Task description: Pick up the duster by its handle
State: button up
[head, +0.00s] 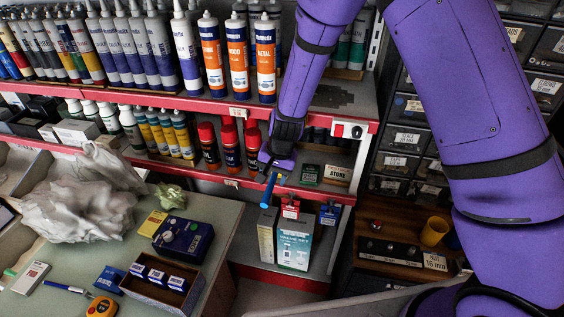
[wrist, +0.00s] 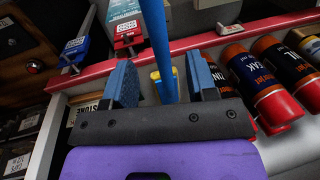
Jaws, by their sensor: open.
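The duster shows as a blue handle (head: 268,190) with a yellow part near its upper end, at the front edge of the lower shelf in the head view. In the wrist view the blue handle (wrist: 157,40) runs from the top edge down between my two fingers. My gripper (head: 270,167) is over the shelf edge right at the handle. In the wrist view my gripper (wrist: 161,84) is open, with one finger on each side of the handle and visible gaps. The duster's head cannot be made out in either view.
Red-capped bottles (head: 230,145) stand just left of my gripper; they also show in the wrist view (wrist: 255,90). Boxes (head: 294,244) stand below. A cluttered counter (head: 223,222) is at left.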

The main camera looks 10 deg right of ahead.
aim_at(270, 188)
jog(key=x, duration=0.2)
jog(key=shift+f, duration=0.25)
jog(key=shift+s+x, duration=0.2)
jog(key=shift+x, duration=2.75)
grip_shut()
